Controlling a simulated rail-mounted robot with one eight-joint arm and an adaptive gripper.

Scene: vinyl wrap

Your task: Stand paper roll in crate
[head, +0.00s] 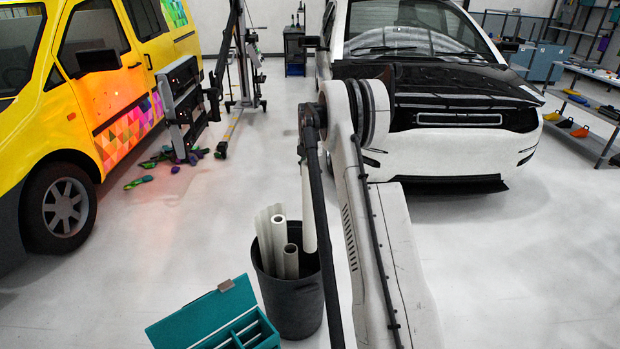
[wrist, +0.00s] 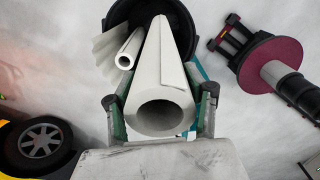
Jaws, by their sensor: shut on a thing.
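A white paper roll (wrist: 163,75) is held between the two fingers of my gripper (wrist: 160,108) in the wrist view, its open end toward the camera. In the head view the held roll (head: 308,210) is near upright, partly behind my arm, with its lower end at the mouth of a dark round bin (head: 292,303). I cannot tell how far inside it is. My gripper is hidden in the head view.
A teal toolbox (head: 215,318) stands open just in front of the bin. A yellow van (head: 105,100) is at left, a white car (head: 450,150) behind my arm at right. Dark and coloured items (head: 165,160) lie by the van. Floor left of the bin is clear.

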